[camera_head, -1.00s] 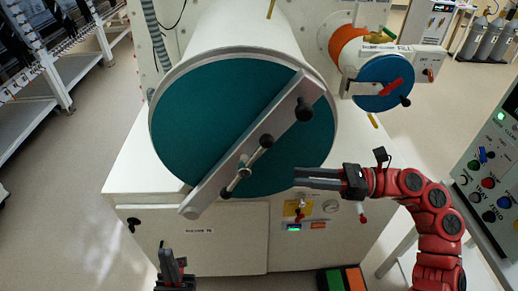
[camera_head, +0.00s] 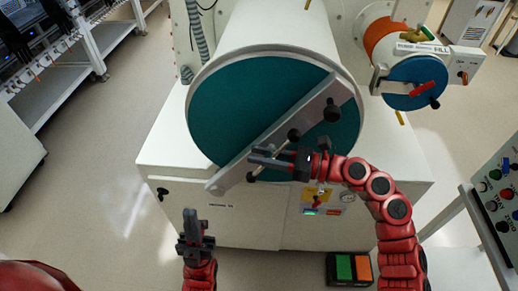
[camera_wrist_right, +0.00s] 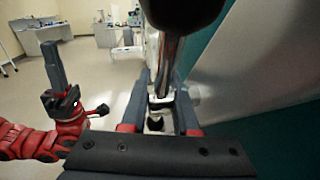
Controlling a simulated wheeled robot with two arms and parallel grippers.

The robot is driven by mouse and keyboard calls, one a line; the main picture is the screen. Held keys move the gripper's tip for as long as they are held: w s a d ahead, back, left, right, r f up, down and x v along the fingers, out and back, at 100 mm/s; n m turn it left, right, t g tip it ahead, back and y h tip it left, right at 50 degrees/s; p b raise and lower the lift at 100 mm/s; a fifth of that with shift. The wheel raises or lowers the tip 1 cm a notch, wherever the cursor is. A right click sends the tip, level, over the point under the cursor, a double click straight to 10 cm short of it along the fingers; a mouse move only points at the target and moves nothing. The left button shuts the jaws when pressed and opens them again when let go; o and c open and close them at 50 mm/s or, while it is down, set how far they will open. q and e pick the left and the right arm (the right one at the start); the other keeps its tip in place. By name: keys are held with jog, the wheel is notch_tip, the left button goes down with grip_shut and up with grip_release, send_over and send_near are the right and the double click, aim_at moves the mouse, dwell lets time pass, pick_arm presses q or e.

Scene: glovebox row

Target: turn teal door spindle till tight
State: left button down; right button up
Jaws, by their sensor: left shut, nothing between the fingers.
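The teal door (camera_head: 245,105) closes the large white cylinder, with a pale metal bar (camera_head: 230,175) lying diagonally across it. The spindle handle at the bar's middle has a black knob (camera_head: 293,134) at its upper end; its hub is partly hidden by my right gripper (camera_head: 256,156). That gripper points left in front of the spindle, fingers apart. In the right wrist view a shiny metal rod (camera_wrist_right: 170,65) with a large dark end runs between and beyond the fingers (camera_wrist_right: 160,108); contact is unclear. My left gripper (camera_head: 190,222) is shut and empty, below the door at lower left.
A smaller blue door (camera_head: 412,84) with a red handle is at upper right. Below the teal door is a white cabinet (camera_head: 250,228). A box with green and orange pads (camera_head: 350,268) lies in front. A control panel (camera_head: 497,185) stands at right.

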jog(key=shift+a, duration=0.35)
grip_shut()
dwell(1.2)
